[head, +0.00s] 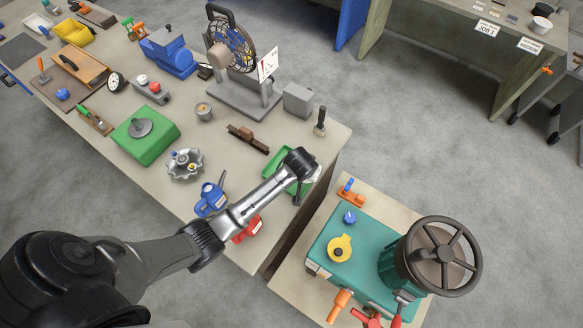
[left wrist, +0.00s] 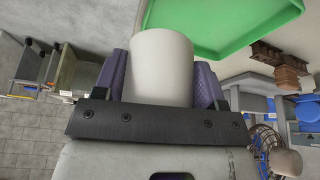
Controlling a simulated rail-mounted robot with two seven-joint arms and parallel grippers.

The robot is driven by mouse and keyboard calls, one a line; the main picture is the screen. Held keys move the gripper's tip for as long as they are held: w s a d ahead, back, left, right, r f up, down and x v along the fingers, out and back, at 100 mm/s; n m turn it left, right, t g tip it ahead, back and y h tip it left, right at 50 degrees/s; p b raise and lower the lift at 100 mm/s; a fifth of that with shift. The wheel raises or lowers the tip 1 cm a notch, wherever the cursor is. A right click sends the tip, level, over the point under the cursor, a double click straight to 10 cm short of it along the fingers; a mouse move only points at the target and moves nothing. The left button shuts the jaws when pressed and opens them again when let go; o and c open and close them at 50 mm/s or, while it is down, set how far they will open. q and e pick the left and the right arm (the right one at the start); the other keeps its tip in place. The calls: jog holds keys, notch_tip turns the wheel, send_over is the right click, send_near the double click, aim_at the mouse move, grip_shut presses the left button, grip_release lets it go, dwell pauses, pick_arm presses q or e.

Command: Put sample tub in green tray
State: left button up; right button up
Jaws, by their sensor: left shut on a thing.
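A white cylindrical tub (left wrist: 161,62), which looks like the sample tub, is between the purple fingers of my left gripper (left wrist: 161,85) in the left wrist view. The gripper is shut on it. In the head view the tray (head: 273,158) lies near the right end of the long bench, partly covered by my left arm. My left gripper (head: 299,192) is over the tray area there; the tub is hidden. My right gripper is not in view.
A dark-handled tool (head: 320,121) stands behind the tray, and a brown block strip (head: 248,138) lies left of it. A blue item (head: 211,198) and a red item (head: 247,230) lie in front. A fan (head: 231,50) stands farther back. A gap separates the bench from the teal machine (head: 345,265).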

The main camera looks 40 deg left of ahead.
pick_arm(q)
jog(key=a+f, duration=0.1)
jog(key=a, duration=0.1)
jog(key=a+f, duration=0.2)
jog(key=a, duration=0.1)
jog(key=w+a+f, duration=0.1)
jog(key=a, duration=0.1)
jog(key=shift+a+f, duration=0.3)
jog(key=shift+a, duration=0.05)
jog(key=shift+f, duration=2)
jog(key=shift+f+b, duration=0.2)
jog(key=shift+b, duration=0.1)
jog(key=o, duration=1)
jog(key=shift+c, duration=0.2)
